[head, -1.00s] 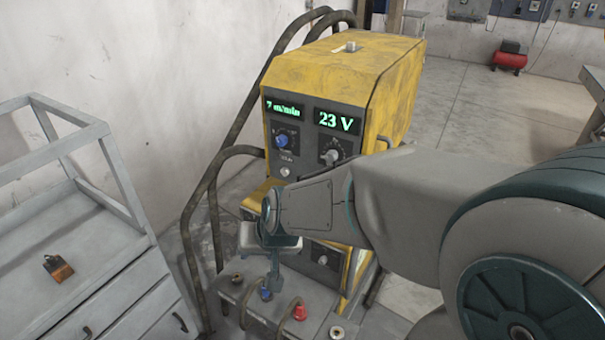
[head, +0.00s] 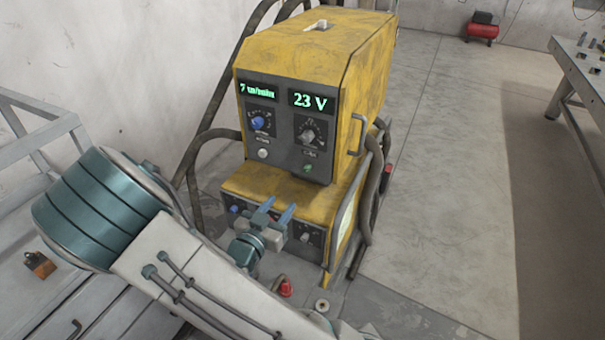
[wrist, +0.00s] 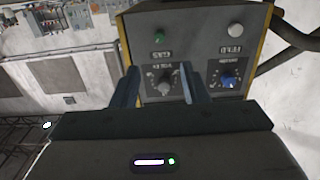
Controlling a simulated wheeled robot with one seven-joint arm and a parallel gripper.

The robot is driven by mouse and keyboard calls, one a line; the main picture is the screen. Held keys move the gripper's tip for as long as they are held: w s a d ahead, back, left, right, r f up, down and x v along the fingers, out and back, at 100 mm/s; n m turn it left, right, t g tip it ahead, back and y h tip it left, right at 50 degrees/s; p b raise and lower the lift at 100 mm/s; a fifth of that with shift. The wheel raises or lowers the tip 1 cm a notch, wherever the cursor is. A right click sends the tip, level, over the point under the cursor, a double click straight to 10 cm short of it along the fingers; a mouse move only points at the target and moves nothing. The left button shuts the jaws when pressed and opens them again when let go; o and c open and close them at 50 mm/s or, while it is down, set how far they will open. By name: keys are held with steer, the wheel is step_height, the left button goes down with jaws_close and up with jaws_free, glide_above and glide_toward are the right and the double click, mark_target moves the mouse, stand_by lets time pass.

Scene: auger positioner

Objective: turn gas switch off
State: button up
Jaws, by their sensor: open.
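The gas switch (head: 307,168) is a small green button low on the right of the yellow welding machine's upper front panel (head: 284,148). In the wrist view, which is upside down, the green gas switch (wrist: 159,38) sits above the voltage knob (wrist: 164,86), with its label beside it. My gripper (head: 279,205) is open and empty, below and in front of the panel, with its fingers pointing up toward it. In the wrist view my gripper's fingers (wrist: 161,72) stand on either side of the voltage knob in the picture. I see no contact with the switch.
A white feed button (head: 263,154) and a blue knob (head: 257,123) are left of the gas switch. Black hoses (head: 205,140) run on the left. A handle (head: 359,135) juts from the right side.

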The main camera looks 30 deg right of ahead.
mark_target(306, 171)
steer(key=p+x, duration=0.1)
steer(key=x, duration=1.2)
steer(key=shift+w+d+r+p, duration=0.2)
steer(key=shift+d+p, duration=0.15)
steer(key=shift+p, duration=0.05)
jaws_close()
